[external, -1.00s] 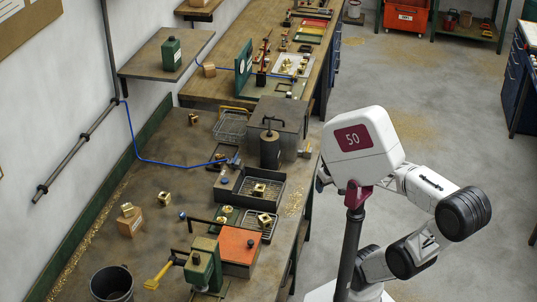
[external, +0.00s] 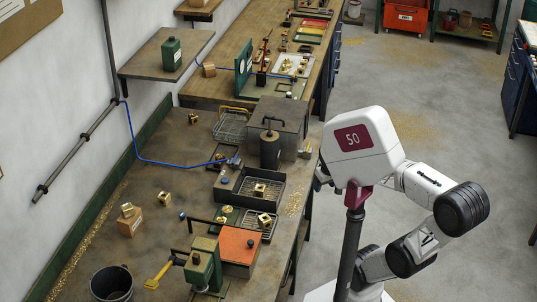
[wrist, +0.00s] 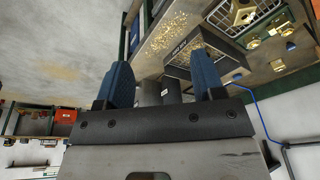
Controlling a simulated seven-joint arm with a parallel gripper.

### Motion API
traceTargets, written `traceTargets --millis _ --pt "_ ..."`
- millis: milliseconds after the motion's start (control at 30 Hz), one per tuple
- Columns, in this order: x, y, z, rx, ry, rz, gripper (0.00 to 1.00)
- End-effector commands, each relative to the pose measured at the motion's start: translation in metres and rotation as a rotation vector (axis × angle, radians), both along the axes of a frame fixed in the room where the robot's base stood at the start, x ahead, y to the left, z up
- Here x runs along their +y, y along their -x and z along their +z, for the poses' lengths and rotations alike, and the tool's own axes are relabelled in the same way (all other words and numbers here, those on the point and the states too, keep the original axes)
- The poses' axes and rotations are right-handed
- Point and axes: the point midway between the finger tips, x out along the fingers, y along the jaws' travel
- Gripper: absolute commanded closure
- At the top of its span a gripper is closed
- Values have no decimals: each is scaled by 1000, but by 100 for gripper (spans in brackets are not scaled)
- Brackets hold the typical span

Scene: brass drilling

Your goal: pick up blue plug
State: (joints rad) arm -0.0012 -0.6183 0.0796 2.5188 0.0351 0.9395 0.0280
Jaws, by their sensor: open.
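A small blue plug-like piece (external: 182,215) lies on the bench, left of the black trays; a blue piece also shows in the wrist view (wrist: 290,45). A second small blue piece (external: 225,181) sits at the tray's left corner. A dark blue fitting (external: 234,160) is at the end of the blue hose. I cannot tell for certain which is the blue plug. My gripper (wrist: 165,82) is open, its two blue fingers apart with nothing held between them. In the external view it is mostly hidden behind my arm, at the bench's right edge, away from these blue pieces.
A black tray (external: 273,203) holds a brass part. A grey box (external: 285,118) and a dark cylinder (external: 269,150) stand behind it. A green press (external: 203,267) and a dark bucket (external: 111,285) are in front. The blue hose (external: 160,163) crosses the bench.

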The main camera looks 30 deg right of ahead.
Motion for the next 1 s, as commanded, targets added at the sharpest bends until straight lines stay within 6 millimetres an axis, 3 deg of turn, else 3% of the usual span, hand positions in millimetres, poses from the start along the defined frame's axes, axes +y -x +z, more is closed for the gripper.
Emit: traceTargets --millis 267,667,1000 --pt "48 -40 -10 70 -208 -99 38" --pt "150 -123 -29 252 -598 -365 38" --pt "235 -194 -58 441 -872 -647 38"
